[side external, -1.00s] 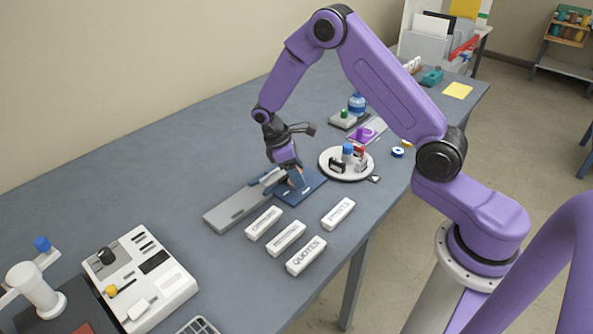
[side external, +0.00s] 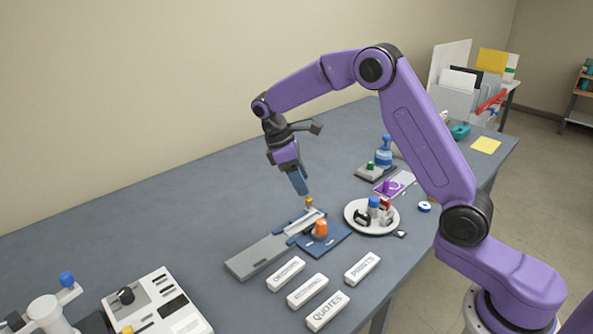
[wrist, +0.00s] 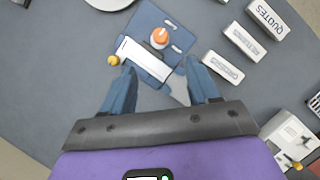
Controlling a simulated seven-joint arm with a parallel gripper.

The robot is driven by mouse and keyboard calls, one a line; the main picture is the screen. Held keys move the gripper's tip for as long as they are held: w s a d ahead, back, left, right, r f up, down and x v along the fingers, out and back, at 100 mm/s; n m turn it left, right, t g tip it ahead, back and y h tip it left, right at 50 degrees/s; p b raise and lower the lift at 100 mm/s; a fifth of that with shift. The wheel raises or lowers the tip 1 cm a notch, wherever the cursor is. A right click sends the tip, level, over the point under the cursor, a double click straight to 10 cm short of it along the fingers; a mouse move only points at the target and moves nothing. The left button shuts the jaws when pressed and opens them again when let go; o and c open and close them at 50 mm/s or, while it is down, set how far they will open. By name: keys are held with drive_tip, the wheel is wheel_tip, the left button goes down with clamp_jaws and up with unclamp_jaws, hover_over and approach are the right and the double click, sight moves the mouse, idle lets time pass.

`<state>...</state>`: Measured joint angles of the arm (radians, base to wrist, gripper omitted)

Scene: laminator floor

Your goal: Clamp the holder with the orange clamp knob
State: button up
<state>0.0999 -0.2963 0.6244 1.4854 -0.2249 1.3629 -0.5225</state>
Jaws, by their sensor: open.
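The orange clamp knob (side external: 320,229) stands on a blue plate (side external: 333,244), beside a pale flat strip (side external: 305,221) that looks like the holder. A small brass-yellow knob (side external: 308,202) is at the strip's far end. In the wrist view, the orange knob (wrist: 160,38) is beside one long edge of the white strip (wrist: 146,58), with the yellow knob (wrist: 113,60) at its left end. My gripper (side external: 302,188) is raised above the strip and apart from it. Its blue fingers (wrist: 161,88) are open, with nothing held between them.
A long grey bar (side external: 258,256) extends left from the plate. Several white labelled blocks (side external: 307,291) lie in front. A round white tray (side external: 352,222) with small stamps stands to the right. A white control box (side external: 150,305) is at lower left.

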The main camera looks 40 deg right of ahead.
drive_tip(key=shift+v, duration=1.15)
